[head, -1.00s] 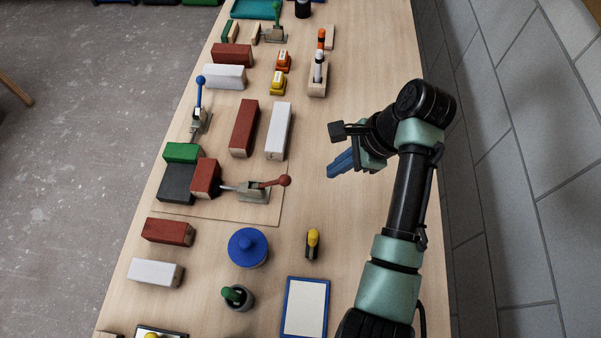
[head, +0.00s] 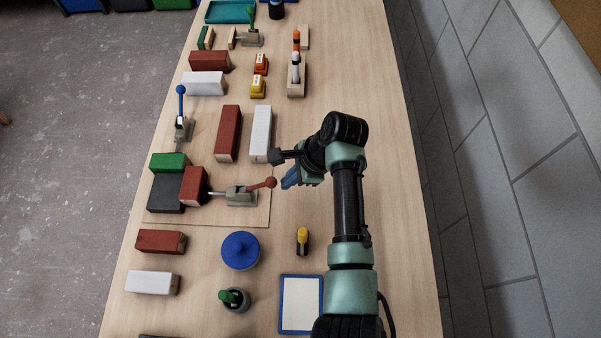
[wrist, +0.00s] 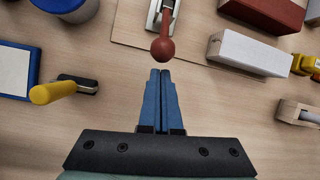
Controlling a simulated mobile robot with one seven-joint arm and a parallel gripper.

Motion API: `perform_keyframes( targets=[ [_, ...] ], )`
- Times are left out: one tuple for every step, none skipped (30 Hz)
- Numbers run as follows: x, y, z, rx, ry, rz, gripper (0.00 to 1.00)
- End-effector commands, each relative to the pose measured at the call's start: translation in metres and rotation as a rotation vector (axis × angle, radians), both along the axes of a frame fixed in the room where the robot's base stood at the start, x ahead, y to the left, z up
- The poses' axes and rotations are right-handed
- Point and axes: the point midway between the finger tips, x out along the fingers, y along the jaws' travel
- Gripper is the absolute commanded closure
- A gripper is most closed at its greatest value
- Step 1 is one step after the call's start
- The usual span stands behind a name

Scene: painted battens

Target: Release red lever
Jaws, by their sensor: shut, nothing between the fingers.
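The red knob also shows in the wrist view (wrist: 163,48), just beyond my fingertips. My gripper (head: 288,183) is shut and empty, with its blue fingers together. It is just right of the knob and appears apart from it.
A white batten (head: 261,133) and a red batten (head: 228,133) lie behind the clamp. A blue lever (head: 181,103) stands upright at the back left. A blue round lid (head: 240,250) and a yellow-handled tool (head: 302,240) are in front. Table right of my arm is clear.

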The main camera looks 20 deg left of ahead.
Motion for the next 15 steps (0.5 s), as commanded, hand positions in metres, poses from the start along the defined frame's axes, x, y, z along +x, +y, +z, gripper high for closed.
perform_keyframes(
  targets=[
    [-0.0017,0.0023,0.0044,0.001,0.001,-0.001,1.0],
    [-0.0024,0.0032,0.0049,0.001,0.001,-0.001,1.0],
    [-0.003,0.0041,0.0054,0.001,0.001,-0.002,1.0],
    [-0.0033,0.0046,0.0055,0.0,0.002,-0.001,1.0],
    [-0.0035,0.005,0.0056,0.0,0.002,-0.001,1.0],
    [-0.0036,0.0053,0.0056,0.0,0.002,-0.001,1.0],
    [-0.0037,0.0054,0.0055,0.0,0.002,-0.001,1.0],
    [-0.0037,0.0053,0.0053,0.0,0.002,-0.001,1.0],
    [-0.0036,0.0053,0.0053,0.0,0.002,-0.001,1.0],
    [-0.0036,0.0053,0.0053,0.0,0.002,0.0,1.0],
    [-0.0036,0.0053,0.0053,0.001,0.001,-0.001,1.0],
    [-0.0035,0.0051,0.0053,0.001,0.001,-0.001,1.0],
    [-0.0034,0.0052,0.0054,0.001,0.001,-0.001,1.0],
    [-0.0035,0.0052,0.0055,0.0,0.0,-0.001,1.0],
    [-0.0035,0.0053,0.006,-0.001,0.001,-0.001,1.0]
  ],
)
